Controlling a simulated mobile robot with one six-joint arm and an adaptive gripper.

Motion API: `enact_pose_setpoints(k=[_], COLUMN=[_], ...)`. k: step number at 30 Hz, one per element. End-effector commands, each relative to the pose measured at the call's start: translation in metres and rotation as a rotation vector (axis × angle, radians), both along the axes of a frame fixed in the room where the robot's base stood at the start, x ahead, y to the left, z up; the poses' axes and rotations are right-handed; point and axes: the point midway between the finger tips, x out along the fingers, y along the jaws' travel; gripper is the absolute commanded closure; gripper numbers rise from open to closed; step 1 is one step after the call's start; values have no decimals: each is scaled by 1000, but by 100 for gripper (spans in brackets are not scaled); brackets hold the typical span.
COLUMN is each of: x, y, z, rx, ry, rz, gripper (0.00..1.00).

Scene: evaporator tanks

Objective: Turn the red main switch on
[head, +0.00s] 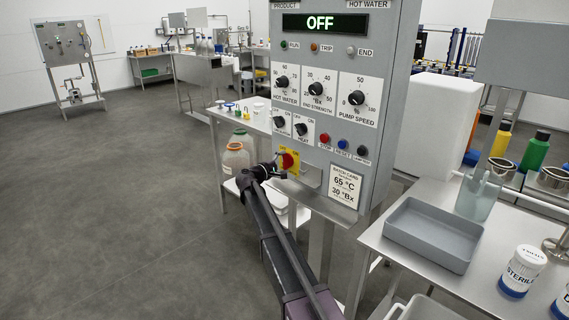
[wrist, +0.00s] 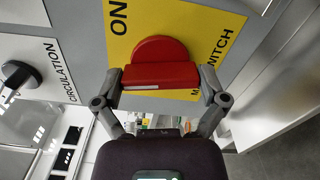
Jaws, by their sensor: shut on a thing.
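The red main switch (wrist: 160,62) sits on a yellow plate (wrist: 188,20) marked "ON" and "SWITCH" in the wrist view. In the head view the red switch (head: 287,161) is at the lower left of the grey control panel (head: 345,20). My gripper (wrist: 160,82) has its two fingers on either side of the red handle and is shut on it. In the head view my gripper (head: 268,170) reaches the switch from the left front and hides part of it.
Knobs (head: 301,129) and push buttons (head: 342,144) sit close above and right of the switch. A batch card (head: 344,186) is to its right. A steel table with a grey tray (head: 432,235) stands at the right. The floor at the left is clear.

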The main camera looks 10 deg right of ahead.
Motion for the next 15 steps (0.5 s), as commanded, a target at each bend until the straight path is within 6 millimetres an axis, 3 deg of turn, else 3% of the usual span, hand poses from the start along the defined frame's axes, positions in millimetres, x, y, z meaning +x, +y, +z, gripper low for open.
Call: enact_pose_setpoints(k=[15], x=[0], y=[0], z=[0], rx=[289], ry=[-397], rz=[0], gripper=[56])
